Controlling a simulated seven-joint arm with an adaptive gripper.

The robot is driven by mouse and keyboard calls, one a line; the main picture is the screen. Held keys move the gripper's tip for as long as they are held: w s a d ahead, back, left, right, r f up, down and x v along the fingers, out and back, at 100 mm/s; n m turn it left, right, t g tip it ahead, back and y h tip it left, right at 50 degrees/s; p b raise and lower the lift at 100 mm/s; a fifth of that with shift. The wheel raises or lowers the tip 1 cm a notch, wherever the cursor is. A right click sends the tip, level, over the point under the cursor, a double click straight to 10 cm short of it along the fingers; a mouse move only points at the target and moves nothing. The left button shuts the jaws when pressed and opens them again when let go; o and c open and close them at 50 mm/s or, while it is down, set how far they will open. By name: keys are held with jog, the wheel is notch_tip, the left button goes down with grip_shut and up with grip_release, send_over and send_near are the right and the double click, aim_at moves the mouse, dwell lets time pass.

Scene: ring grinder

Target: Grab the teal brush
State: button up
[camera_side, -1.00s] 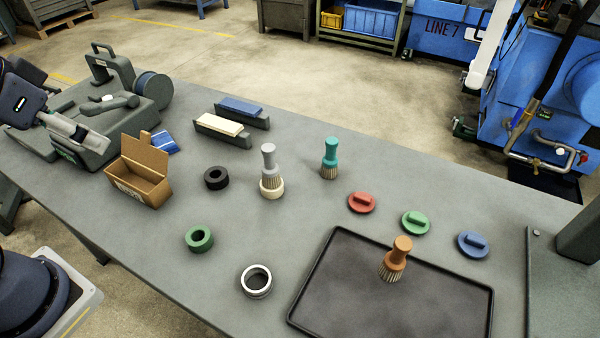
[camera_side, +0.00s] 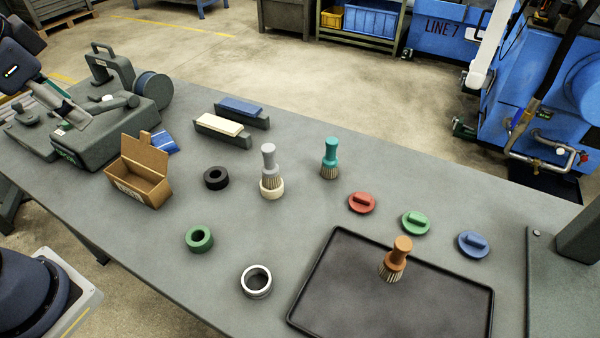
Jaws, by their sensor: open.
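The teal brush (camera_side: 330,158) stands upright on the grey workbench, bristles down and handle up, to the right of the grey brush (camera_side: 269,172). Nothing covers it.
The grey brush stands in a cream ring. An orange brush (camera_side: 396,258) stands at the black tray (camera_side: 322,262). Red (camera_side: 362,202), green (camera_side: 416,222) and blue lids (camera_side: 473,244) lie to the right. A cardboard box (camera_side: 140,180) and several rings lie left of centre.

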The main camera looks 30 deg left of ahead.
jog(key=w+a+m+y, duration=0.2)
jog(key=w+m+y, duration=0.3)
jog(key=w+m, duration=0.35)
jog(key=w+d+r+m+t+y, duration=0.1)
jog(key=w+d+m+t+y, duration=0.1)
jog(key=w+d+m+t, duration=0.45)
jog(key=w+d+m+t+h, duration=0.3)
jog(key=d+m+h, duration=0.2)
jog(key=d+m, duration=0.6)
jog(key=w+d+m+t+h, duration=0.2)
jog(key=d+m+t+h, duration=0.2)
jog(key=d+m, duration=0.6)
jog(key=n, duration=0.2)
send_near(329, 157)
jog(key=shift+y, duration=0.4)
jog(key=w, duration=0.5)
jog(key=shift+w+r, duration=0.25)
jog(key=shift+w, duration=0.1)
jog(key=w, duration=0.5)
jog(key=shift+w, duration=0.4)
jog(key=shift+c, duration=0.2)
grip_shut()
